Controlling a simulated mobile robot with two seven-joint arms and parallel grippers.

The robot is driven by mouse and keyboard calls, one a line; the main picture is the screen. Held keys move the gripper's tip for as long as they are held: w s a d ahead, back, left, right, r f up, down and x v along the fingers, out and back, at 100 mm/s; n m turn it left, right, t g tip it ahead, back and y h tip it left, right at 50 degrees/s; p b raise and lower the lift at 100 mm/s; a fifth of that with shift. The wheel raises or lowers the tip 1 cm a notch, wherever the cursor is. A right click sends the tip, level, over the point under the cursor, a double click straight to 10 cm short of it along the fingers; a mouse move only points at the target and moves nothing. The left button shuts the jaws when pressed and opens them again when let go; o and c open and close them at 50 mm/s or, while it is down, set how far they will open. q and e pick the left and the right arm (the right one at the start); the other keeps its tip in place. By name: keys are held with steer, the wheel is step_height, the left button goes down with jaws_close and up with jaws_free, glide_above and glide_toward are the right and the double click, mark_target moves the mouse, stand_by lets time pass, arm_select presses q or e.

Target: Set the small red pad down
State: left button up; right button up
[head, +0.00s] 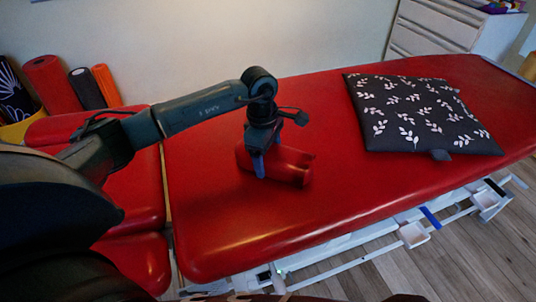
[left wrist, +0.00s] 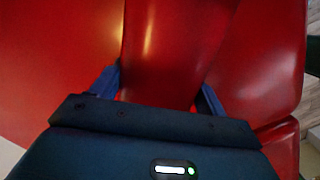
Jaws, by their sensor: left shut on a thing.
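The small red pad (head: 289,166) is a short, rounded red piece over the red treatment table (head: 225,220) in the head view. My left gripper (head: 258,165) points down and is shut on it, with a blue finger against its near side. In the left wrist view the small red pad (left wrist: 165,60) fills the space between the two blue fingers of my left gripper (left wrist: 158,90). The pad is at or just above the table top; I cannot tell if they touch. My right gripper is not in view.
A dark cushion with white leaves (head: 420,115) lies on the table's right part. The table top around the pad is clear. Red, black and orange rolls (head: 52,85) stand at the far left. A white drawer cabinet (head: 455,35) stands at the back right.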

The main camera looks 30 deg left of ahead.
arm_select(q)
steer(key=o, duration=1.1)
steer(key=shift+f, duration=0.15)
steer(key=shift+c, duration=0.2)
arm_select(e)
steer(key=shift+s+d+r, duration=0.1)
arm_select(q)
steer(key=r, duration=0.7)
steer(key=a+r+p, duration=0.1)
steer(key=r, duration=0.3)
steer(key=shift+a+r, duration=0.1)
steer(key=shift+r, duration=0.55)
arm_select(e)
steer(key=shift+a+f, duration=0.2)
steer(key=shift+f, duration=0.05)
arm_select(q)
steer(key=shift+s, duration=0.1)
